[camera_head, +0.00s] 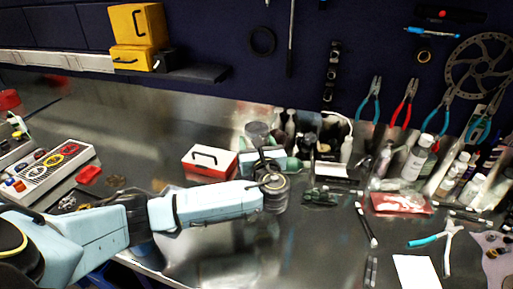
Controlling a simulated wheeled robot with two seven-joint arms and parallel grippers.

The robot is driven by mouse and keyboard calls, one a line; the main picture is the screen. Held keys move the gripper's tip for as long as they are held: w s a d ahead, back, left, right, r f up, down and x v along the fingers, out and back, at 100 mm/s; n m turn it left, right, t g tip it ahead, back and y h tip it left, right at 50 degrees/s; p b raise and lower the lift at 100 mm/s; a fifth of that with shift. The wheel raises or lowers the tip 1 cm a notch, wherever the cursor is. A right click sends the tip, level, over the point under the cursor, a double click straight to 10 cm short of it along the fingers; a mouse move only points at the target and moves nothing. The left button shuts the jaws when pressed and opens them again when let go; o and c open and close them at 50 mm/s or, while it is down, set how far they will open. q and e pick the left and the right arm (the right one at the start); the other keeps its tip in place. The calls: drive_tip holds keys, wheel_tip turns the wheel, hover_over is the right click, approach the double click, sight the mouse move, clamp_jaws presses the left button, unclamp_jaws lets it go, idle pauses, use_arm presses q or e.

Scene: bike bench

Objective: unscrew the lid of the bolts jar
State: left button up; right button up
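My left arm reaches in from the left, and its gripper (270,162) is over the middle of the bench, small and partly hidden by my own wrist. I cannot tell whether its fingers are open or shut. A clear grey jar-like cylinder (257,132) stands just behind the gripper; it may be the bolts jar, but no label, lid or contents can be made out. I cannot tell whether the gripper touches it. My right gripper is not in view.
A red and white box (209,161) with a black handle sits left of the gripper. Yellow boxes (137,30) stand at the back left. The bench front centre (320,250) is fairly clear.

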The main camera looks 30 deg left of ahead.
use_arm(q)
drive_tip(key=o, duration=0.6)
drive_tip(key=c, duration=0.8)
